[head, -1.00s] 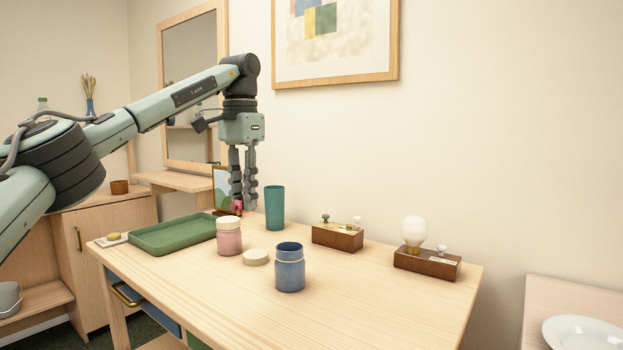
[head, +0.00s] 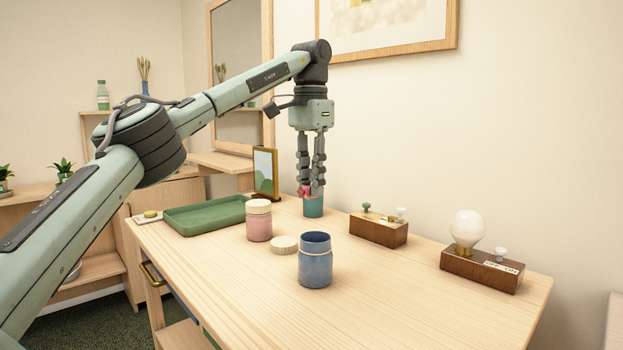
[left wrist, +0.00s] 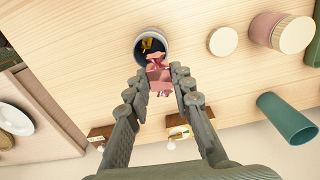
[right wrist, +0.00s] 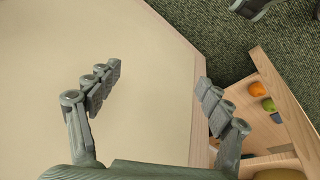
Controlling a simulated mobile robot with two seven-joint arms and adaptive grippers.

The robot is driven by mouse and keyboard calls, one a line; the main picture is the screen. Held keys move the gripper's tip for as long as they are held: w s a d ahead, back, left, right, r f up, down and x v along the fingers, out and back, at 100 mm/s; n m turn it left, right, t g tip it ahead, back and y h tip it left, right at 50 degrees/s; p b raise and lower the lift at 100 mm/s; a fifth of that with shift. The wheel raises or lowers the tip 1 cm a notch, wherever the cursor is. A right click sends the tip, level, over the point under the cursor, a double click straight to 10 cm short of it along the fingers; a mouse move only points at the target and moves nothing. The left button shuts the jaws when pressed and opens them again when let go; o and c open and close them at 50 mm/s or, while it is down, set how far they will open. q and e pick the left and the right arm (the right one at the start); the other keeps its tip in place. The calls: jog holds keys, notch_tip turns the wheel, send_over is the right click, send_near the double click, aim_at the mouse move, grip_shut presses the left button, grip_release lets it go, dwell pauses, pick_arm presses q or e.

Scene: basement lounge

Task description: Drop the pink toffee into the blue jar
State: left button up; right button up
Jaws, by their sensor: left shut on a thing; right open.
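The pink toffee (head: 305,191) is between the fingertips of my left gripper (head: 311,188), which is shut on it above the table. It also shows in the left wrist view (left wrist: 159,76), where one end overlaps the jar's rim. The blue jar (head: 315,268) stands upright and open on the table, nearer the camera than the gripper in the head view. In the left wrist view the blue jar (left wrist: 138,52) shows something dark and yellow inside, not clear. My right gripper (right wrist: 160,90) is open and empty in the right wrist view.
A pink jar (head: 259,225) and a cream lid (head: 284,242) stand left of the blue jar. A teal cup (head: 313,209) is behind the left fingers. A green tray (head: 190,217), a wooden block (head: 378,233) and a bulb stand (head: 482,272) are nearby. The front tabletop is clear.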

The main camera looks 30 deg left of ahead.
pick_arm(q)
notch_tip(320, 180, down, 3)
jog(key=shift+r+b, duration=0.1)
jog(key=shift+b, duration=0.95)
jog(key=shift+f, duration=0.2)
pick_arm(e)
jog(key=d+v, duration=0.1)
jog(key=v, duration=0.5)
jog(key=shift+w+r, duration=0.25)
jog(key=shift+r, duration=0.2)
pick_arm(q)
jog(key=o, duration=0.9)
jog(key=shift+o, duration=0.2)
jog(key=shift+r, duration=0.15)
jog(key=shift+r, duration=3.7)
